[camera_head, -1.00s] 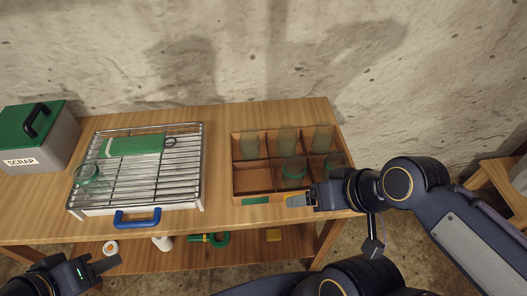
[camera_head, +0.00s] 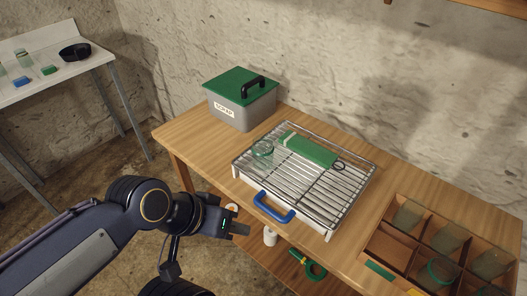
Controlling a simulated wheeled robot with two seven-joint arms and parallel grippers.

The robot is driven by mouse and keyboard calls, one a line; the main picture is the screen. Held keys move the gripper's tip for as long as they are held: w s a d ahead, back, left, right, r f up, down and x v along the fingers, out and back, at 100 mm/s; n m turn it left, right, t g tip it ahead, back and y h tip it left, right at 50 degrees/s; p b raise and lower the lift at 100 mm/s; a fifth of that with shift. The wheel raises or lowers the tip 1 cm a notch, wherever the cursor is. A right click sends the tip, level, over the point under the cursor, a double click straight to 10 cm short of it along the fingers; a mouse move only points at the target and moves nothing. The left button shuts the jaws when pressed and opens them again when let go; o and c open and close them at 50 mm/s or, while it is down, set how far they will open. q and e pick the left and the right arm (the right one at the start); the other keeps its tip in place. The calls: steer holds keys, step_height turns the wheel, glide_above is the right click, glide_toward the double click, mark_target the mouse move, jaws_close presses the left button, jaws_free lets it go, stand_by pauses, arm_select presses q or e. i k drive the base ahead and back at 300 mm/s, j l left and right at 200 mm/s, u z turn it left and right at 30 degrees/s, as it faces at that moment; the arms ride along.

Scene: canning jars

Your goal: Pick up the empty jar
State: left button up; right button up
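A clear glass jar (camera_head: 262,151) stands at the left end of the wire rack (camera_head: 345,195), and it looks empty. Several greenish jars, including one in the back row (camera_head: 408,216) and one in the front row (camera_head: 436,273), stand in the divided wooden crate (camera_head: 396,246) at the lower right. My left gripper (camera_head: 238,218) is in front of the table's near edge, below and left of the rack, apart from every jar. Its fingers look parted with nothing between them. My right gripper is out of view.
A grey scrap bin (camera_head: 243,115) with a green lid stands behind the rack. A green box (camera_head: 310,150) lies on the rack, and a blue handle (camera_head: 273,208) sticks out at its front. A white side table (camera_head: 50,80) is at the far left. Bare wood (camera_head: 195,132) lies left of the rack.

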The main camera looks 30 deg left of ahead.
mark_target(262, 149)
steer(key=i+j, duration=0.1)
steer(key=j, duration=0.35)
steer(key=i+j, duration=0.1)
steer(key=j, duration=0.4)
steer(key=i+j, duration=0.1)
steer(key=j, duration=0.35)
steer(key=i+j+u, duration=0.1)
steer(key=j, duration=0.35)
